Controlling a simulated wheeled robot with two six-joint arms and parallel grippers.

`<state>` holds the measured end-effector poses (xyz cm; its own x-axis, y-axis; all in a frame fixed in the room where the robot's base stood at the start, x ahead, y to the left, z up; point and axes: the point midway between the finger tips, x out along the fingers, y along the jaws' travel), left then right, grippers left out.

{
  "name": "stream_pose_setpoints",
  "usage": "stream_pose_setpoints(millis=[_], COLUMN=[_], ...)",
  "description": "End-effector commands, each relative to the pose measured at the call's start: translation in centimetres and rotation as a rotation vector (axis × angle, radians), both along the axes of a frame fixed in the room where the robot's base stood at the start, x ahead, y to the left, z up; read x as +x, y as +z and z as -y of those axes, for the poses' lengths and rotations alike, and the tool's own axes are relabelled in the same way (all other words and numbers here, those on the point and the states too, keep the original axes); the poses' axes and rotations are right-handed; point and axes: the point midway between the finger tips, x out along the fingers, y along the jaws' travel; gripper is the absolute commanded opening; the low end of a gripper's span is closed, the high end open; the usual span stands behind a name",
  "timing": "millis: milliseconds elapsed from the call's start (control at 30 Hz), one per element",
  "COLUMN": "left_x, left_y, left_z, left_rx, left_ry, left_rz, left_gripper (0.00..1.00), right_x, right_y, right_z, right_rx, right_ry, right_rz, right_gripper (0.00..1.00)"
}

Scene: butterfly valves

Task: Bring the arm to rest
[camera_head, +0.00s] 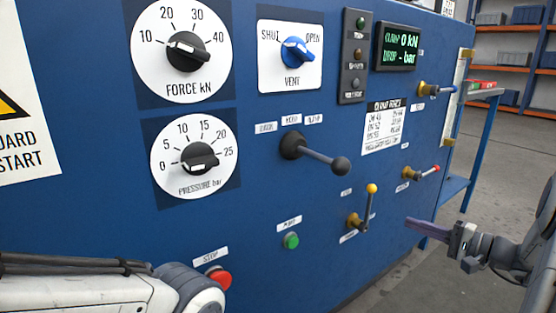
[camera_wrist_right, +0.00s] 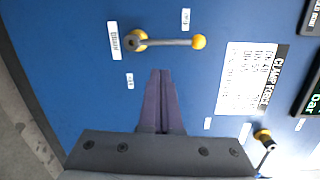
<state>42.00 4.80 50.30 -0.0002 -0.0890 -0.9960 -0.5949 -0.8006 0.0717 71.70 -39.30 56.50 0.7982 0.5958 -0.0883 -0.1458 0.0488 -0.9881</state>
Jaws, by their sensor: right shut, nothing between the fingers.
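My right gripper (camera_head: 412,223) comes in from the right in the head view, in front of the lower right part of the blue panel (camera_head: 270,225). Its purple fingers are shut together and empty; they also show in the wrist view (camera_wrist_right: 160,75). The yellow-knobbed valve lever (camera_head: 367,210) is left of the fingertips, with its handle pointing up. In the wrist view this lever (camera_wrist_right: 168,42) lies beyond the fingertips, with a gap between. My left arm enters at the bottom left of the head view; its gripper is not visible.
A blue side table (camera_head: 480,95) stands behind. Open floor lies right of the panel.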

Motion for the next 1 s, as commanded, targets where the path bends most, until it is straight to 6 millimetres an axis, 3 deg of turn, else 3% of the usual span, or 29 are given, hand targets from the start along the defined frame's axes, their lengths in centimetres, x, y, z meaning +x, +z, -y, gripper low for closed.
stream_pose_setpoints(millis=[67, 167, 200, 300, 400, 500, 767, 833, 900, 1000], left_x=[0.0, 0.0, 0.0, 0.0, 0.0, 0.0, 0.0, 0.0, 0.0, 0.0], left_y=[0.0, 0.0, 0.0, 0.0, 0.0, 0.0, 0.0, 0.6, 3.0, 5.0], left_z=[0.0, 0.0, 0.0, 0.0, 0.0, 0.0, 0.0, 0.0, 0.0, 0.0], left_rx=[0.0, 0.0, 0.0, 0.0, 0.0, 0.0, 0.0, 0.001, 0.001, -0.001], left_ry=[0.0, 0.0, 0.0, 0.0, 0.0, 0.0, 0.0, 0.0, 0.0, 0.0], left_rz=[0.0, 0.0, 0.0, 0.0, 0.0, 0.0, 0.0, -0.001, -0.001, 0.001], left_gripper=[0.0, 0.0, 0.0, 0.0, 0.0, 0.0, 0.0, 0.0, 0.0, 0.0], right_x=[-0.3, -2.4, -3.9, -8.6, -12.7, -15.0, -16.3, -16.2, -17.0, -18.5], right_y=[-1.5, -4.7, -6.1, -9.4, -11.5, -12.5, -12.2, -11.2, -8.2, -5.3], right_z=[-4.4, -10.8, -13.2, -17.7, -19.3, -19.6, -20.5, -21.5, -23.4, -26.0], right_rx=[-0.042, -0.151, -0.221, -0.456, -0.729, -0.975, -1.433, -1.512, -1.51, -1.52], right_ry=[0.1, 0.253, 0.317, 0.463, 0.558, 0.612, 0.672, 0.688, 0.753, 0.844], right_rz=[-0.121, -0.33, -0.418, -0.611, -0.707, -0.711, -0.482, -0.391, -0.368, -0.321], right_gripper=[0.0, 0.0, 0.0, 0.0, 0.0, 0.0, 0.0, 0.0, 0.0, 0.0])
